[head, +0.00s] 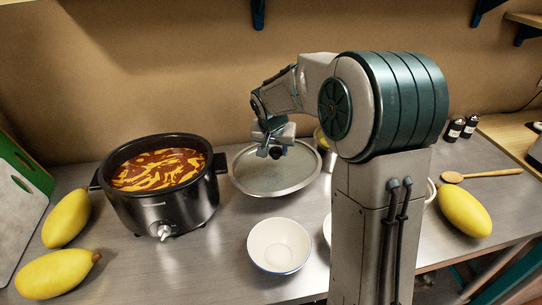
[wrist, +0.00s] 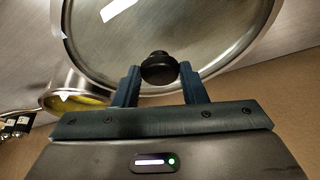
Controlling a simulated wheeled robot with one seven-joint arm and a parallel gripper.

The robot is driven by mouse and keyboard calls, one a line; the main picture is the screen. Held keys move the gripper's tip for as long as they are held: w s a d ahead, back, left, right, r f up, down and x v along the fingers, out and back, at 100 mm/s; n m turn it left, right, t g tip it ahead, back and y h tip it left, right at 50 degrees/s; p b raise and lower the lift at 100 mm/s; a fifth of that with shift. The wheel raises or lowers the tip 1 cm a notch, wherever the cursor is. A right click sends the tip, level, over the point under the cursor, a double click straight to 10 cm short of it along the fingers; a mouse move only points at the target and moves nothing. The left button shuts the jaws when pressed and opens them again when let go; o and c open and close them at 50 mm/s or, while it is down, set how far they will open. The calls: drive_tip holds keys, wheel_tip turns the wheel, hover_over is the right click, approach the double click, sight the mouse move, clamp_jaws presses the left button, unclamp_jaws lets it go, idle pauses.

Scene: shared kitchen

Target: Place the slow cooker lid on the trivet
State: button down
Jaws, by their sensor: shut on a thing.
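The slow cooker lid (head: 262,180) is a round glass disc with a metal rim and a black knob. In the head view it is just right of the slow cooker (head: 168,205), roughly level. My gripper (head: 277,150) is shut on its knob, and the wrist view shows the knob (wrist: 159,68) between the two fingers. The lid (wrist: 215,35) fills the top of the wrist view. I cannot tell whether the lid touches the counter. The black slow cooker stands uncovered, full of red and yellow food. I cannot make out the trivet; the lid or my arm may hide it.
A white bowl (head: 279,246) stands in front of the lid. Yellow fruits (head: 67,218) lie left of the cooker, and another (head: 464,210) lies at right near a wooden spoon (head: 482,175). A metal pot (wrist: 72,92) is close beside the lid. Small dark bottles (head: 455,129) stand behind.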

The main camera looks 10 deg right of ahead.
sight(271, 159)
drive_tip(key=shift+w+a+f, duration=0.25)
drive_tip(key=shift+w+f, duration=0.05)
drive_tip(key=shift+w, duration=0.2)
drive_tip(key=shift+w+a+f, duration=0.2)
drive_tip(key=shift+w+f, duration=0.1)
drive_tip(key=shift+w, duration=0.2)
wheel_tip(271, 159, down, 4)
drive_tip(key=shift+r+p, duration=0.1)
drive_tip(key=shift+p, duration=0.45)
drive_tip(key=shift+f+b, duration=0.3)
drive_tip(key=c, duration=0.9)
unclamp_jaws()
drive_tip(key=shift+r, duration=0.15)
